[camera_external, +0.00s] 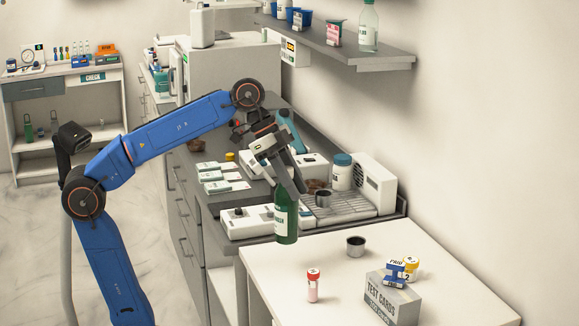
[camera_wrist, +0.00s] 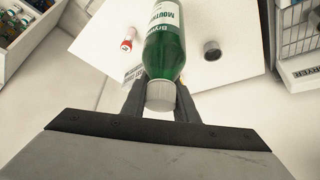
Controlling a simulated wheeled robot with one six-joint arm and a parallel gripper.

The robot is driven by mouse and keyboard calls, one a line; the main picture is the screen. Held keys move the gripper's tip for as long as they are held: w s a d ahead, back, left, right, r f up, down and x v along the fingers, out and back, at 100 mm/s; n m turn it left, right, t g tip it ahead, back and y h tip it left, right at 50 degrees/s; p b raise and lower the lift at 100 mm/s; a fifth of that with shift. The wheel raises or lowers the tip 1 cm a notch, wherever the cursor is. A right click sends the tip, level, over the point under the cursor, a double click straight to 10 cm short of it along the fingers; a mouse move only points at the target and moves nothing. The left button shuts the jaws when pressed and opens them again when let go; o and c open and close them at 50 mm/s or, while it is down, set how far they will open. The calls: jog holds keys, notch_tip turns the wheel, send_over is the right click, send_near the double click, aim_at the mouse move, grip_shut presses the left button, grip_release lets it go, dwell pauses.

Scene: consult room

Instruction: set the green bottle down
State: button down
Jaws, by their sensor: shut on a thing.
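The green bottle (camera_external: 285,222) has a white label and hangs upright below my gripper (camera_external: 288,190) in the external view. In the wrist view the green bottle (camera_wrist: 166,48) shows its pale cap between the two fingers of my gripper (camera_wrist: 160,95). The gripper is shut on the bottle near its cap. In the external view the bottle is by the back left edge of the white table (camera_external: 330,270). I cannot tell whether its base touches anything.
The table's left part is clear.

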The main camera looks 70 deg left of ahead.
aim_at(281, 195)
jog(key=d+f, duration=0.3)
jog(key=f, duration=0.6)
jog(key=shift+s+d+f, duration=0.2)
jog(key=shift+d+f, duration=0.05)
jog(key=shift+f, duration=0.3)
jog(key=c, duration=1.4)
grip_release()
jog(key=v, duration=1.2)
